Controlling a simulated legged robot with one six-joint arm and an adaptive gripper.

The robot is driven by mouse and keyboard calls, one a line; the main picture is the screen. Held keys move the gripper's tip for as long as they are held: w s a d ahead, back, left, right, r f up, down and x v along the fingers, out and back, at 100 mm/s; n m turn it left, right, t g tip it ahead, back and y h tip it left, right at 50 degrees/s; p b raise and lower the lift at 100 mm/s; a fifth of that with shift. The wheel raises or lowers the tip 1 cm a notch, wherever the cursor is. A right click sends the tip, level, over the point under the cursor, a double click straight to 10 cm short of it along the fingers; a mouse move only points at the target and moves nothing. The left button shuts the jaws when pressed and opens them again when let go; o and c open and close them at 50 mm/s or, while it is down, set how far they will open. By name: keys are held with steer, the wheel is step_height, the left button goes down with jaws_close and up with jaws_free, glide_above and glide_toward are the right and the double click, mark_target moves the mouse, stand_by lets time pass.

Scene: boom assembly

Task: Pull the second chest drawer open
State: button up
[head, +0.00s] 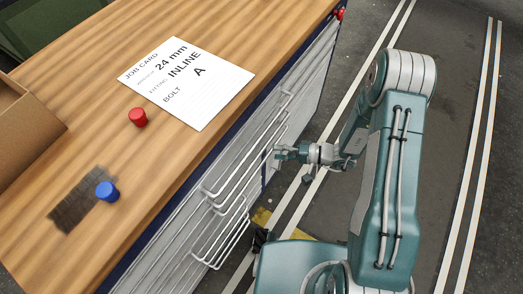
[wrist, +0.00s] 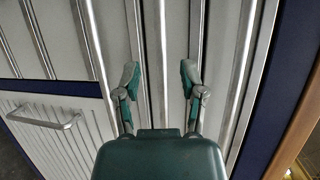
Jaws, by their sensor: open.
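The chest of drawers (head: 170,262) is the pale front of the wooden-topped bench, with several long metal bar handles (head: 262,142) running along it. No drawer visibly stands out from the front. In the wrist view the pale drawer fronts (wrist: 217,45) and bars run up the picture, with the bench top at the right. My gripper (head: 278,153) is at the chest front, near the handles. In the wrist view it is open (wrist: 160,78), its two fingers either side of a bar (wrist: 162,50). I cannot tell whether they touch it, or which drawer the bar belongs to.
On the bench top (head: 95,75) lie a job card (head: 186,82), a red button (head: 138,117), a blue button (head: 106,191) and a cardboard box (head: 25,130). A separate panel with a short handle (wrist: 45,120) shows lower left in the wrist view. Grey floor lies right of the bench.

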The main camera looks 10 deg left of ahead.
mark_target(262, 151)
steer(key=a, duration=0.2)
steer(key=a+f, duration=0.1)
steer(key=a, duration=0.2)
steer(key=shift+a, duration=0.35)
jaws_close()
